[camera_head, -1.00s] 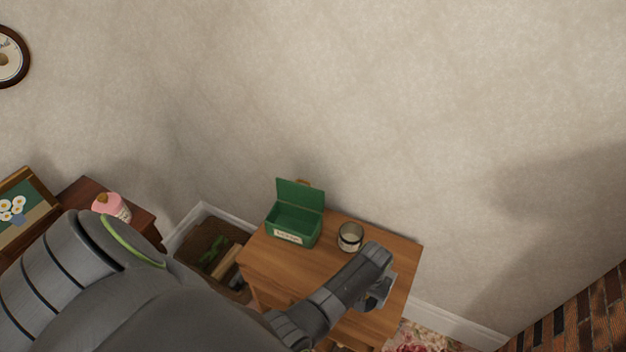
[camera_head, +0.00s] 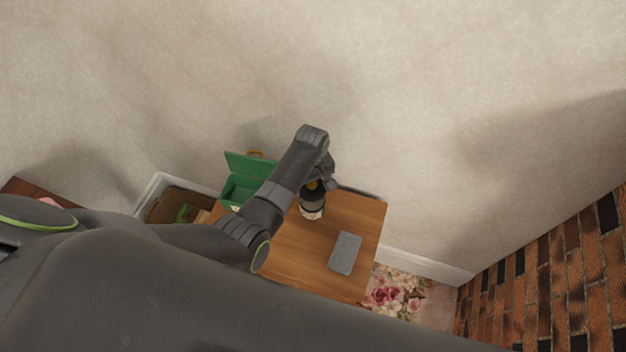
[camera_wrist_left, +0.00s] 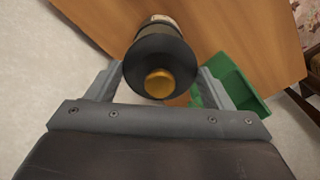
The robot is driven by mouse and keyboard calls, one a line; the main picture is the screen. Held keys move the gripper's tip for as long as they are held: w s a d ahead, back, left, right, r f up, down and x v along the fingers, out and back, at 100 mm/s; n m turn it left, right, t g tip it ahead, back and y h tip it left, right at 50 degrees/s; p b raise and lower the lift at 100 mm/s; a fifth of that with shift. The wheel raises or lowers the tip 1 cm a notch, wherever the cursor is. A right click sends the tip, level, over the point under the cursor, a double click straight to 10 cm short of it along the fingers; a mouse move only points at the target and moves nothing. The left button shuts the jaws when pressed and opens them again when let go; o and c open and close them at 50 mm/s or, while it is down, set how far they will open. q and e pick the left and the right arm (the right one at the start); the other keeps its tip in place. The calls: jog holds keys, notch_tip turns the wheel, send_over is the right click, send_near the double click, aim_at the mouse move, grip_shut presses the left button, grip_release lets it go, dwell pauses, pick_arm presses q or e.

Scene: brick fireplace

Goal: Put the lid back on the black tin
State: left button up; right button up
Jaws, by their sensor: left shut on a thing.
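The black tin (camera_head: 312,211), with a pale label, stands upright on the small wooden table. Its black lid with a gold knob (camera_wrist_left: 160,83) is over the tin's mouth, knob up; I cannot tell whether it is seated or just above the rim. My left gripper (camera_head: 318,184) is at the lid from above, with its fingers on either side of it in the left wrist view (camera_wrist_left: 160,78), shut on it. The tin's label (camera_wrist_left: 160,19) shows past the lid there. My right gripper is not in view.
An open green box (camera_head: 240,189) stands left of the tin, partly behind my left arm; it also shows in the left wrist view (camera_wrist_left: 238,85). A flat grey slab (camera_head: 345,253) lies at the table's right. The wooden table (camera_head: 300,250) is clear in front.

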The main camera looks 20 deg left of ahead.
aim_at(312, 191)
pick_arm(q)
jog(key=shift+f+b, duration=0.35)
jog(key=shift+f, duration=0.25)
notch_tip(312, 191, down, 3)
jog(key=b, duration=0.3)
jog(key=shift+w+r, duration=0.1)
jog(key=shift+w, duration=0.05)
jog(key=shift+f, duration=0.4)
jog(key=shift+f+b, duration=0.35)
jog(key=shift+b, duration=0.1)
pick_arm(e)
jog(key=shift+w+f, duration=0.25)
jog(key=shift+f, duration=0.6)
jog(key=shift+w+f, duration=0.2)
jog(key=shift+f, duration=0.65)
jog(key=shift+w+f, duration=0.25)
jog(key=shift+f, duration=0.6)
pick_arm(q)
jog(key=shift+p, duration=0.55)
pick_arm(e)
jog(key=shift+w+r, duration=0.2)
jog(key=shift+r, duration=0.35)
pick_arm(q)
jog(key=shift+f, duration=0.2)
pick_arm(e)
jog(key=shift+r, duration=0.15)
pick_arm(q)
jog(key=shift+p, duration=0.4)
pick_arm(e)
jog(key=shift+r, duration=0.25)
